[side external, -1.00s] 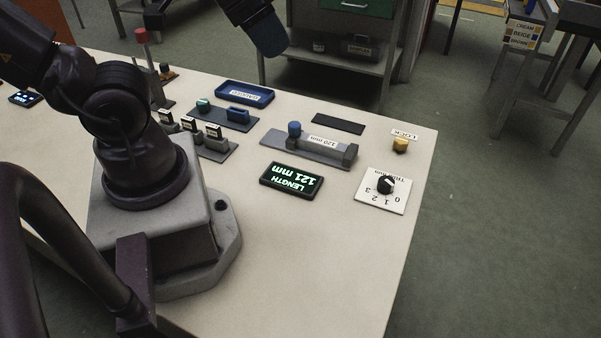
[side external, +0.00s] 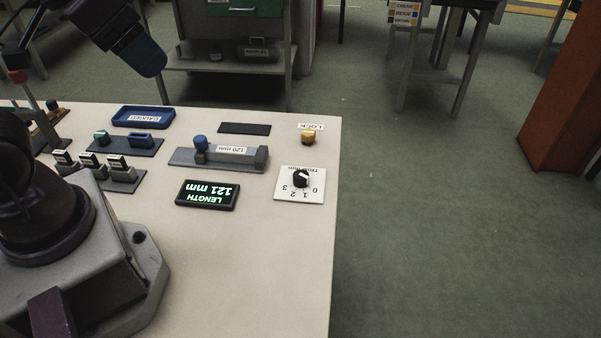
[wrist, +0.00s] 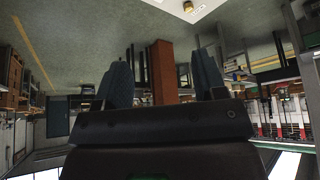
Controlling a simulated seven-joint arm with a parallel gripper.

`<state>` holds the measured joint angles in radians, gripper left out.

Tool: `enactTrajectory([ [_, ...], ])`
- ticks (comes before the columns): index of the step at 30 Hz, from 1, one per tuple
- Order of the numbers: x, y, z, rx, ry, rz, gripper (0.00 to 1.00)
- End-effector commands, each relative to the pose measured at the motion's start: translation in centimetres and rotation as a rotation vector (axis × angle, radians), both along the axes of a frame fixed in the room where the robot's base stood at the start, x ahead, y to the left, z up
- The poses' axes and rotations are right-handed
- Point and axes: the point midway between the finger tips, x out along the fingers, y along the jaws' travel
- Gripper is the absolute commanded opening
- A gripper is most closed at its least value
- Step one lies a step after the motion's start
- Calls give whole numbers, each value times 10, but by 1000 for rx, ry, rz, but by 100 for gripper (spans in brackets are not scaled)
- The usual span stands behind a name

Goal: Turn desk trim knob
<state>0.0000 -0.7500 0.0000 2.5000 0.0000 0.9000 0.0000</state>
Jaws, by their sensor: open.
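The trim knob (side external: 301,179) is a small black dial with a white mark. It sits on a white plate (side external: 287,194) near the table's right edge. The plate's scale shows 0 to 3, upside down in the picture; the exact setting is too small to read. A display (side external: 207,195) left of it reads LENGTH 121 mm. My gripper (side external: 152,64) is in the air at the upper left, well away from the knob. In the wrist view its two blue fingers (wrist: 162,68) are apart with nothing between them. The knob is not discernible in the wrist view.
A yellow LOCK button (side external: 308,138) is behind the knob. A grey gauge (side external: 225,163) with a blue knob and a 120 mm label stands behind the display. A blue tray (side external: 117,121) and several stamp-like blocks are further left. The table (side external: 265,270) is clear in front.

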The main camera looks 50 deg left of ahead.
Motion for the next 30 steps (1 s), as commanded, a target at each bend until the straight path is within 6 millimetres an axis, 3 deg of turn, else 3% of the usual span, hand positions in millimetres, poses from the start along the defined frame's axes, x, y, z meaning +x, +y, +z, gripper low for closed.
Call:
enactTrajectory([
  [4, 1, 0, -4, 0, 22, 0, 63],
  [8, 10, 0, -22, 1, 120, -3, 63],
  [17, 79, -4, -68, -4, 369, 35, 63],
  [23, 132, -8, -119, -23, 487, 126, 63],
  [30, 189, -13, -194, -56, 565, 287, 63],
])
